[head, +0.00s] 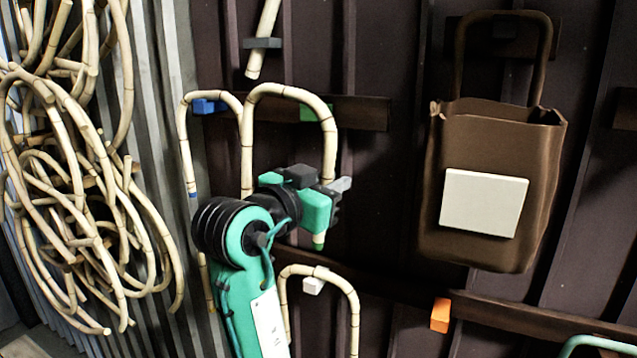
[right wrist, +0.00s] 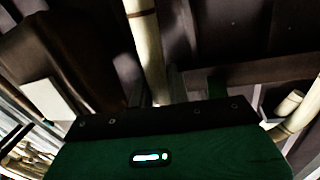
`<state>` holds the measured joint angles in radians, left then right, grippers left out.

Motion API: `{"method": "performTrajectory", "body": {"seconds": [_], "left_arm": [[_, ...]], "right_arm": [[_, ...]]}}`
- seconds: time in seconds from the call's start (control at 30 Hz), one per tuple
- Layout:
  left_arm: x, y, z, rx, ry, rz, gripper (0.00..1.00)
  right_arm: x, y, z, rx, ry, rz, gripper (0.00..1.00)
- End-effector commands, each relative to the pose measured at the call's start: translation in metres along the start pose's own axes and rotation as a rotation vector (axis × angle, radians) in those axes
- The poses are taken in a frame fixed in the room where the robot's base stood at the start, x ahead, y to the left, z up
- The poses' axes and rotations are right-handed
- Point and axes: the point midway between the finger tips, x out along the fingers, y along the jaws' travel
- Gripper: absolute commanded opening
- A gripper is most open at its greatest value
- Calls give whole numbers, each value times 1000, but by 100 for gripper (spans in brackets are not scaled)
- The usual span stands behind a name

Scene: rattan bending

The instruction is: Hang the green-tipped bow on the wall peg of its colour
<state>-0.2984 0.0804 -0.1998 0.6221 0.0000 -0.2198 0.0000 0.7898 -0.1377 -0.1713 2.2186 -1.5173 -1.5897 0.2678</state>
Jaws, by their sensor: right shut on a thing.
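The green-tipped bow (head: 286,89) is a pale cane arch. Its green tip (head: 318,245) points down below my right gripper (head: 334,187), which is shut on the bow's right leg. The left leg runs down behind my right arm. In the right wrist view the held cane (right wrist: 148,60) rises from behind the gripper body. The green wall peg (head: 308,112) shows just inside the arch, by its right shoulder. I cannot tell whether the bow rests on the peg or is in front of it. My left gripper is not in view.
A blue-marked bow (head: 186,150) hangs around the blue peg (head: 208,106). Another bow (head: 350,300) hangs at the white peg (head: 313,285). The orange peg (head: 440,315) is bare. A brown bag (head: 490,140) hangs right. Cane coils (head: 60,190) fill the left.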

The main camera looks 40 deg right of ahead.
Motion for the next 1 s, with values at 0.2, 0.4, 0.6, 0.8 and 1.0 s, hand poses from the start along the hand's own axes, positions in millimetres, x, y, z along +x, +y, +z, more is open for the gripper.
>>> {"method": "performTrajectory", "body": {"seconds": [0.2, 0.4, 0.6, 0.8, 1.0], "left_arm": [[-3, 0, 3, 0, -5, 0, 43], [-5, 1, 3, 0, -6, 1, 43], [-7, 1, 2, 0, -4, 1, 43], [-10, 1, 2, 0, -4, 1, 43], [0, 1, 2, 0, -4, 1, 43]], "right_arm": [[16, -3, 1, 0, 1, 2, 0], [29, -6, 3, -2, 1, 2, 0], [43, -8, 4, 0, 0, 2, 0], [57, -11, 6, -3, 1, 2, 0], [67, -12, 14, 0, -1, 1, 0]]}}
